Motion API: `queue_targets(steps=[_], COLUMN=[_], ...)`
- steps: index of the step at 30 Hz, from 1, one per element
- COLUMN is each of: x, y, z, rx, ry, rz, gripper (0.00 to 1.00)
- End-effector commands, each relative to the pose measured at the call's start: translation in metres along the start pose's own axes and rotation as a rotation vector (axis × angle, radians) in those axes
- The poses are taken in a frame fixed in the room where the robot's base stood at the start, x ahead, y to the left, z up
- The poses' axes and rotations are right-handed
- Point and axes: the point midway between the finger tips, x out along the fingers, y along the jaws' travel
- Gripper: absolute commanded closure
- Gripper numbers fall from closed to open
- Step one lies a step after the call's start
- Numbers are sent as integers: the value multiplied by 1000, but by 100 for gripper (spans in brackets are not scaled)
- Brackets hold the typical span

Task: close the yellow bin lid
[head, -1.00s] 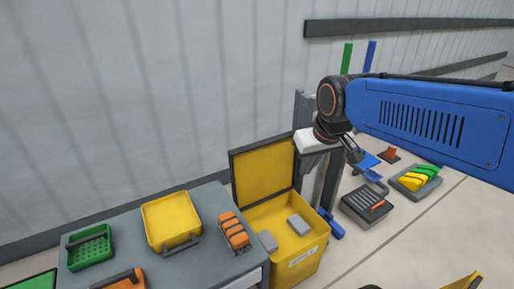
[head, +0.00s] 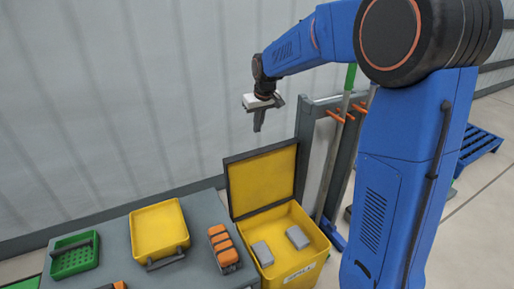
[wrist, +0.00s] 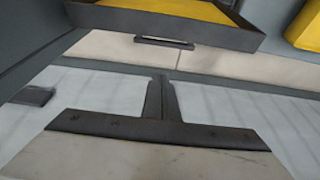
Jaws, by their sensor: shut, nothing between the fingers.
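The yellow bin (head: 313,254) stands right of the grey bench. Its lid (head: 262,182), a yellow panel with a dark rim, is open and stands up at the bin's back. In the wrist view the lid (wrist: 170,12) shows at the top edge, partly cut off, with a dark handle strip along its rim. My gripper (head: 257,129) is shut and empty, pointing down above the lid and apart from it. Its fingers (wrist: 160,80) show together in the wrist view.
Two grey blocks (head: 297,237) lie inside the bin. The bench (head: 203,262) carries a yellow tray (head: 160,230), a green crate (head: 75,255) and an orange item (head: 223,246). A grey post (head: 303,150) stands right of the lid. The corrugated wall (head: 100,100) is behind.

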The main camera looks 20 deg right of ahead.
Motion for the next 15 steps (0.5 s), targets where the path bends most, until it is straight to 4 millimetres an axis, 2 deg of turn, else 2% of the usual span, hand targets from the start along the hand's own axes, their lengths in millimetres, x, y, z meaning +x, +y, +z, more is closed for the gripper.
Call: queue_targets(steps=[5,11,15], x=[15,32,54], y=[0,0,0], z=[-13,-14,-14], rx=[-6,-7,-7], ry=[-5,-6,-7], rz=[-2,-3,-3], gripper=[100,100,100])
